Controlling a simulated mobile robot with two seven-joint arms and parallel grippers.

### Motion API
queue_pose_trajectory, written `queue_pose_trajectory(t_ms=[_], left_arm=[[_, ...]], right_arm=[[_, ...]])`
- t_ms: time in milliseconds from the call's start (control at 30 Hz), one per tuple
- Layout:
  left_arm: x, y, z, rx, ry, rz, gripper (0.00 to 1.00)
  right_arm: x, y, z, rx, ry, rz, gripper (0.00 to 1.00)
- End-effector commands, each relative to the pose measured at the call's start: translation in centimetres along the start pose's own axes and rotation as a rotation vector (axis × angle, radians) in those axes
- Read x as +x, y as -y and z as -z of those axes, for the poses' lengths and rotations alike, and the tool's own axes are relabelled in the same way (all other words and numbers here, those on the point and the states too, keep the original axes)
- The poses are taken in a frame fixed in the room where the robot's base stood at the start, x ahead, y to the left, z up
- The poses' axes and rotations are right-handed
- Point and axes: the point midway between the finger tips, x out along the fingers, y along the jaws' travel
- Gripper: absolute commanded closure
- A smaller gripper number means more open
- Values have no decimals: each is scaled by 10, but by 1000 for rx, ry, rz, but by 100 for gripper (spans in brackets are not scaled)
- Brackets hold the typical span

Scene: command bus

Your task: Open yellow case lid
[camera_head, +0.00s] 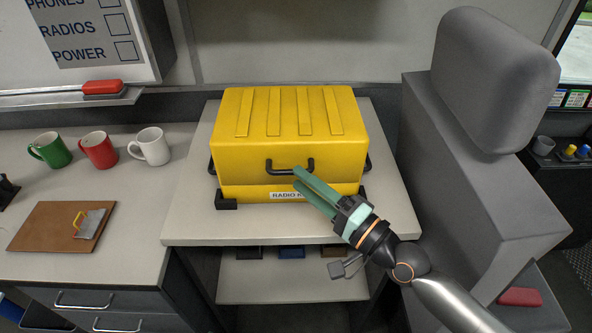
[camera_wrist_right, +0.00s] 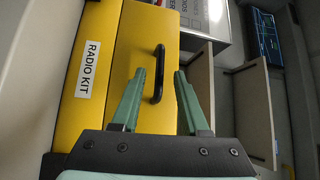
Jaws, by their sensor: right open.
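The yellow case (camera_head: 265,150) stands on the raised counter with its ribbed lid (camera_head: 290,110) closed. A black handle (camera_head: 290,168) sits on the front of the lid, above a "RADIO KIT" label (camera_head: 287,195). My right gripper (camera_head: 298,178) reaches in from the lower right, its green fingertips at the case front by the handle's right end. Whether a finger touches the handle I cannot tell. My left gripper is out of view.
Green (camera_head: 50,150), red (camera_head: 98,149) and white (camera_head: 150,146) mugs stand on the left counter, behind a brown board (camera_head: 50,228). A grey seat (camera_head: 470,150) stands close on the right. The counter (camera_head: 210,232) is bare in front of the case.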

Motion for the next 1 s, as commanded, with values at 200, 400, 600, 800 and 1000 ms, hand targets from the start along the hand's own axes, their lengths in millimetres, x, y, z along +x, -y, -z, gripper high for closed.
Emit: queue_pose_trajectory(t_ms=[200, 400, 600, 800, 1000], left_arm=[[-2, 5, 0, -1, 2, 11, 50], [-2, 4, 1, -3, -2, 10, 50], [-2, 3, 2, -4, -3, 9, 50], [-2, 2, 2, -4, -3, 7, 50], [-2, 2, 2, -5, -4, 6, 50]], right_arm=[[23, 0, 0, 1, 1, 0, 56], [27, -1, 0, 0, 1, -1, 56], [26, -1, 0, 0, 1, -1, 60], [26, -1, 0, 0, 1, -1, 83], [26, -1, 0, 0, 1, -1, 100]])
